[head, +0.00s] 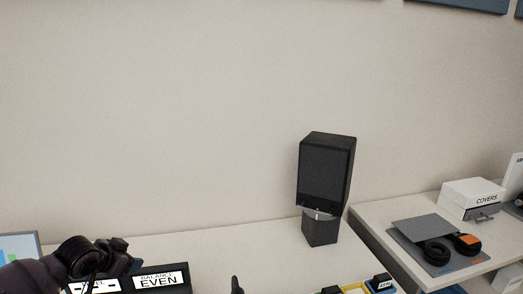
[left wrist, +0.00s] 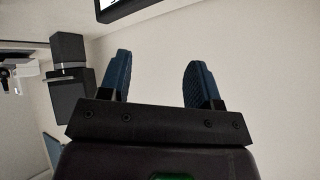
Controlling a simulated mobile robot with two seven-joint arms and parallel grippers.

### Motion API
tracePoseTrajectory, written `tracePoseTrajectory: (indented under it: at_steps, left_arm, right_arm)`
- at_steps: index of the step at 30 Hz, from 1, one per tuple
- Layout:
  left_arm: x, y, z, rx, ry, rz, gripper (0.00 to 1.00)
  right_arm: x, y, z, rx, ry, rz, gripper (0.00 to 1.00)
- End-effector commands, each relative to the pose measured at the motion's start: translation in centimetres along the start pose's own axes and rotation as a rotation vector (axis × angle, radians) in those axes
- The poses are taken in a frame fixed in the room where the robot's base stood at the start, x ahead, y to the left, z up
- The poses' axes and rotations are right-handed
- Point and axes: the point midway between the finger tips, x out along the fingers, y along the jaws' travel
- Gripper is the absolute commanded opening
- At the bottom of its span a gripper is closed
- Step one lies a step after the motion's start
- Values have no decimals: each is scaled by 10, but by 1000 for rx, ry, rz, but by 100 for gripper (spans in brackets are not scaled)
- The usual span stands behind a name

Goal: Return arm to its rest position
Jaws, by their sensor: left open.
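My left arm comes in at the lower left of the head view, and its dark wrist (head: 85,258) hangs in front of a black sign. The left gripper (left wrist: 157,80) shows in the left wrist view with its two blue-padded fingers apart and nothing between them.
A black speaker-like box (head: 325,172) stands on the white table (head: 240,255). The sign (head: 160,281) reads "BALANCE EVEN". A right-hand table holds a grey mat with black-and-orange headphones (head: 437,251) and a white "COVERS" box (head: 473,197). Small yellow and blue items (head: 357,288) lie at the front edge.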

Motion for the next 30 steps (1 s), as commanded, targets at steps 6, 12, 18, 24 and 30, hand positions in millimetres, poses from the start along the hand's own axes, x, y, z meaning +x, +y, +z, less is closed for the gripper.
tracePoseTrajectory:
  at_steps: [6,12,18,24,30]
  left_arm:
    - [5,60,0,52,226,-33,57]
    - [-6,116,30,27,374,-80,57]
    - [-27,158,80,-52,423,-148,57]
    - [-50,193,146,-174,365,-213,57]
    - [-69,228,214,-316,248,-233,57]
  right_arm:
    - [-1,0,1,1,-2,1,58]
    - [-4,0,6,2,-11,2,58]
    - [-6,1,8,3,-17,3,58]
    - [-5,0,7,3,-14,3,58]
    - [-2,0,3,2,-5,1,58]
